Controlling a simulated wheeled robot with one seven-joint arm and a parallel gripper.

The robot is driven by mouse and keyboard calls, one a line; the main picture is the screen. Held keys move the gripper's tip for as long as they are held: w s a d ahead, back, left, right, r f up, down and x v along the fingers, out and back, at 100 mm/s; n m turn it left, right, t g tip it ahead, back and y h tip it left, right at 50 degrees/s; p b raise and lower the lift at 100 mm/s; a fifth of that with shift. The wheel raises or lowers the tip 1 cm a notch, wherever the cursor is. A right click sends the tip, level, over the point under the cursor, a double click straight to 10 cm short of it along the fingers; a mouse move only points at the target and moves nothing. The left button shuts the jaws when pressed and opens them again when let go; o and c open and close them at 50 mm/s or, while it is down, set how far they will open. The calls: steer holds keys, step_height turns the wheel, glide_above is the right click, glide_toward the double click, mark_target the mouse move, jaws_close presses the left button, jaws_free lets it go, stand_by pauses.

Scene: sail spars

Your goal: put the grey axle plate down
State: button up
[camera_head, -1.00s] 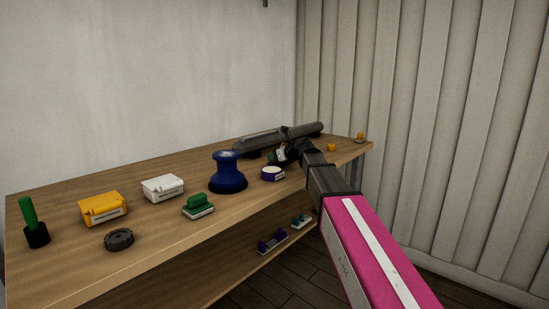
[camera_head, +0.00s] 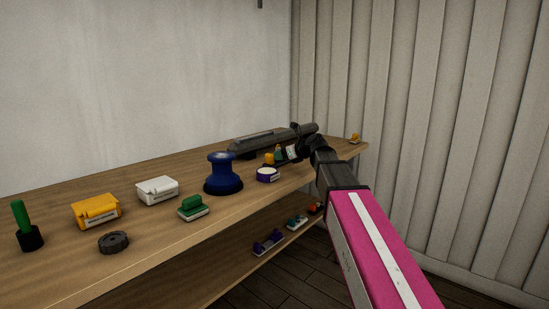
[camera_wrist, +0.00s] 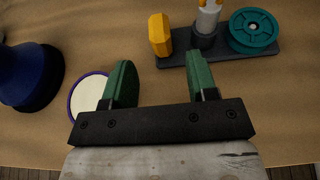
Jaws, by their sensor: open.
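The grey axle plate (camera_wrist: 178,58) lies on the wooden worktop in the wrist view, just beyond my gripper's fingertips. It carries a yellow block (camera_wrist: 159,35), a light grey post (camera_wrist: 207,18) and a teal wheel (camera_wrist: 253,30). My gripper (camera_wrist: 160,76) is open, its two green-padded fingers well apart with only bare worktop between them. The right fingertip overlaps the plate's near edge in the picture; I cannot tell if it touches. In the head view the yellow block (camera_head: 269,158) shows, while my arm and gripper hide most of the plate.
A blue spool-shaped piece (camera_head: 223,174) and a purple-rimmed white disc (camera_head: 267,175) stand close by. White (camera_head: 157,190) and yellow (camera_head: 96,211) boxes, a green-topped block (camera_head: 193,208) and a dark ring (camera_head: 114,242) sit further left. A long dark grey piece (camera_head: 262,140) lies behind.

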steer(key=shift+v, duration=1.95)
